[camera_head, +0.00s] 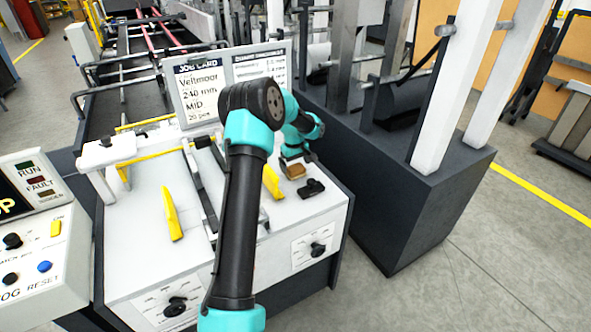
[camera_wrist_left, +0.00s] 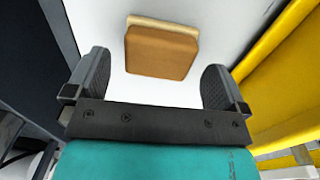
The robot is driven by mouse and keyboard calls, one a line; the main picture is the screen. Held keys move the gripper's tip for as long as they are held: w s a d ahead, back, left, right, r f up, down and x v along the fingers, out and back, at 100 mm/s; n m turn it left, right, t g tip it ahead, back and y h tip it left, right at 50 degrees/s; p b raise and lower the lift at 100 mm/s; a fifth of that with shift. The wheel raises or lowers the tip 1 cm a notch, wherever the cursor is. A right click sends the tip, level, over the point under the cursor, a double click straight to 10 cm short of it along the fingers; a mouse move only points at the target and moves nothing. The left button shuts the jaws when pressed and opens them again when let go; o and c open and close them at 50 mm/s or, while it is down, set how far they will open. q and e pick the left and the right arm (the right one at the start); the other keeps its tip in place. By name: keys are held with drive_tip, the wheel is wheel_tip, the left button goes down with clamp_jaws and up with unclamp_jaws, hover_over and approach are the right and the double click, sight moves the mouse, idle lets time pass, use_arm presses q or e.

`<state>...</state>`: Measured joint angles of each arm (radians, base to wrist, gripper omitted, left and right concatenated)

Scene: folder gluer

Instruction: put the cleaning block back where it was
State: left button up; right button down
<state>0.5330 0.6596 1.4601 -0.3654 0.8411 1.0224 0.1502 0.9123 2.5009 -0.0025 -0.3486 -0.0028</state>
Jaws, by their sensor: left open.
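The cleaning block (camera_head: 295,173), brown with a paler strip along one edge, lies on the white machine top at the right, below my left gripper (camera_head: 291,160). In the left wrist view the block (camera_wrist_left: 162,52) sits ahead of and partly between the spread fingers of the left gripper (camera_wrist_left: 157,68). White surface shows on both sides of the block, so neither finger appears to touch it. The left gripper is open and empty. The right gripper is in neither view.
A black knob-like part (camera_head: 312,188) lies just right of the block. Yellow guide bars (camera_head: 272,182) (camera_head: 171,212) stand on the white top (camera_head: 140,265). The job card (camera_head: 197,92) stands behind. A dark machine base (camera_head: 425,195) is at the right.

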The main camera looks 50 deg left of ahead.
sight(294, 168)
use_arm(q)
wheel_tip(294, 168, up, 9)
drive_tip(key=shift+s, duration=0.15)
drive_tip(key=shift+f, duration=0.1)
idle(0.6)
drive_tip(key=w+d+f+m+t+h, duration=0.1)
drive_tip(key=w+d+f+m, duration=0.25)
drive_tip(key=d, duration=0.65)
drive_tip(key=w+d+f+m, duration=0.3)
drive_tip(key=w+d+f, duration=0.15)
drive_tip(key=d, duration=0.65)
drive_tip(key=w+d+f+m+t+h, duration=0.1)
drive_tip(key=w+d+f+m, duration=0.25)
drive_tip(key=d, duration=0.65)
drive_tip(key=s+d+f+m, duration=0.1)
drive_tip(key=s+d+f, duration=0.3)
drive_tip(key=s, duration=0.7)
drive_tip(key=s+d+f+m+g+h, duration=0.1)
drive_tip(key=s+d+f, duration=0.3)
drive_tip(key=s+f, duration=0.3)
drive_tip(key=s+d+f+m, duration=0.1)
drive_tip(key=s+d+f, duration=0.2)
drive_tip(key=s, duration=1.1)
wheel_tip(294, 168, down, 3)
drive_tip(key=shift+s+d+m+g+h, duration=0.3)
drive_tip(key=shift+s+d+h, duration=0.1)
